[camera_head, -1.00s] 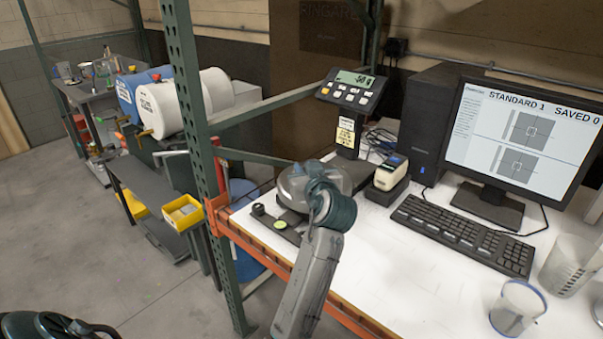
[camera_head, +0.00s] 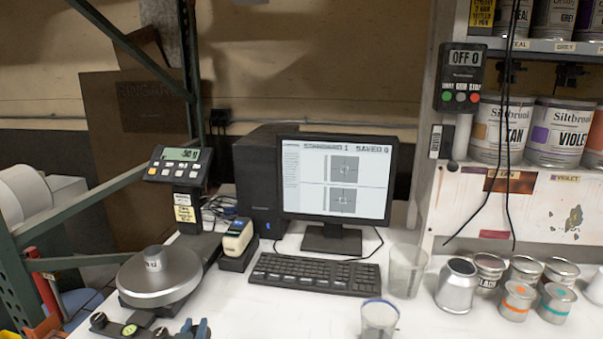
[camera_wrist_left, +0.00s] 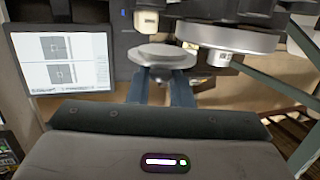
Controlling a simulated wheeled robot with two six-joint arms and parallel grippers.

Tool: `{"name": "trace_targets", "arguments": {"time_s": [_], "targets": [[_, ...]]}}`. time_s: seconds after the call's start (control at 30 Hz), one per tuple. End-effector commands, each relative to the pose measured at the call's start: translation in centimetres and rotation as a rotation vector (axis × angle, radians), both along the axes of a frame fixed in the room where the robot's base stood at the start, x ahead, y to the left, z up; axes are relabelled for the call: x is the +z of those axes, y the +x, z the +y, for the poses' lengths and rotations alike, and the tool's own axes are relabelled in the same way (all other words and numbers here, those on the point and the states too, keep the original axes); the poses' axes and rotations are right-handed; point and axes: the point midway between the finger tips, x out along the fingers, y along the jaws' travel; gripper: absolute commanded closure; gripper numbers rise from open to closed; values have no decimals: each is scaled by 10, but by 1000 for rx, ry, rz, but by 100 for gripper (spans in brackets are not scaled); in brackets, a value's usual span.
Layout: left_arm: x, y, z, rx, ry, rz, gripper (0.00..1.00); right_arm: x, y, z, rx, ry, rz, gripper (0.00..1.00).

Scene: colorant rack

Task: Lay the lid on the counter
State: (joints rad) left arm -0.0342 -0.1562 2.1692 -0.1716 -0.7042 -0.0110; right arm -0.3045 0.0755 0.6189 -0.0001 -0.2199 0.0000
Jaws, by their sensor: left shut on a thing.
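My left gripper (camera_head: 195,328) shows only in part at the bottom edge of the head view, in front of the scale. In the left wrist view its two blue fingers (camera_wrist_left: 164,88) are shut on a small round grey metal disc, the lid (camera_wrist_left: 162,57), at their tips. I cannot make out the lid in the head view. The white counter (camera_head: 300,315) is bare to the right of the gripper. A wide silver disc (camera_head: 165,282) with a small labelled knob on top sits on the scale; it also shows in the left wrist view (camera_wrist_left: 235,40). My right gripper is not in view.
The scale display (camera_head: 178,165) stands behind the disc. A small cream device (camera_head: 238,238), a keyboard (camera_head: 315,275) and a monitor (camera_head: 335,185) stand to the right. A blue-rimmed cup (camera_head: 379,320), a clear beaker (camera_head: 407,270) and several cans (camera_head: 490,268) fill the right side.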

Motion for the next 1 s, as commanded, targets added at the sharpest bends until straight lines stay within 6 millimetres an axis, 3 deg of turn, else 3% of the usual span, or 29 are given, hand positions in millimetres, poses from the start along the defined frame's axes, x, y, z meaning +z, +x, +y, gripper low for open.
{"name": "trace_targets", "arguments": {"time_s": [0.13, 0.37, 0.7, 1.0], "targets": [[-6, -18, -14, -68, -2, 2, 100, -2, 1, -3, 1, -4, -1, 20], [-17, -42, -20, -100, -1, 5, 100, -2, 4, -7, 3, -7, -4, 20], [-40, -108, -20, -98, -3, 5, 100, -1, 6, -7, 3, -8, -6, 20], [-42, -121, -20, -98, -2, 2, 100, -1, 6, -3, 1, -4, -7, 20]]}}
